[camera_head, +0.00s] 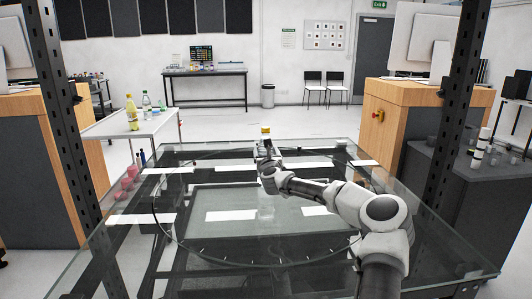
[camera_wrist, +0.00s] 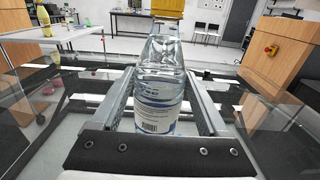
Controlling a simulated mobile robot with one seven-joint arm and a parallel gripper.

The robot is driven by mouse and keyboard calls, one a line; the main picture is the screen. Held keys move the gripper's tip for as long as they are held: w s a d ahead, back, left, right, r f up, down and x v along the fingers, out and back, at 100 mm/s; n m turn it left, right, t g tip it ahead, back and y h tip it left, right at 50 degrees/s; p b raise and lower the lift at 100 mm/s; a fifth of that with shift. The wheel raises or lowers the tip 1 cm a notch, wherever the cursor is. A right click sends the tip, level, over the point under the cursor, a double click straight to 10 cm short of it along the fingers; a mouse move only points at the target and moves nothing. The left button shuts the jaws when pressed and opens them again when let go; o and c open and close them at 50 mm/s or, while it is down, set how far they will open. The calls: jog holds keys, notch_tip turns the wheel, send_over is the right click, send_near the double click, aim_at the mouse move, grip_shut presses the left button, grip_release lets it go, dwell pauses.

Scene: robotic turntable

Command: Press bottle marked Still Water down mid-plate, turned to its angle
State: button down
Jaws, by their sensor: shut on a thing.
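My gripper (camera_wrist: 166,112) is shut on a clear water bottle (camera_wrist: 163,62) with a blue and white label and a yellow cap. The bottle is upright between the two fingers, with a barcode facing the wrist camera. In the head view, its yellow cap (camera_head: 265,131) shows above my gripper (camera_head: 266,150), and my arm hides much of the rest. The glass turntable plate (camera_head: 180,233) lies below, with a dark ring and tick marks on it. I cannot tell whether the bottle's base touches the glass.
A white side table (camera_head: 118,127) at the left holds a yellow bottle (camera_head: 131,112) and a clear green-capped bottle (camera_head: 147,103). Dark posts (camera_head: 455,100) rise at both sides of the glass. The near glass surface is clear apart from my arm.

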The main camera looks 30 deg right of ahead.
jog(key=shift+a+f+b, duration=0.15)
jog(key=shift+f+b, duration=1.05)
jog(key=shift+b, duration=0.15)
dwell(2.4)
dwell(0.6)
jog(key=shift+c, duration=0.2)
grip_release()
jog(key=shift+o, duration=0.2)
jog(key=shift+r, duration=0.2)
jog(key=shift+f, duration=0.1)
jog(key=shift+s, duration=0.1)
jog(key=p+v, duration=0.1)
jog(key=v, duration=1.6)
jog(key=shift+p, duration=0.4)
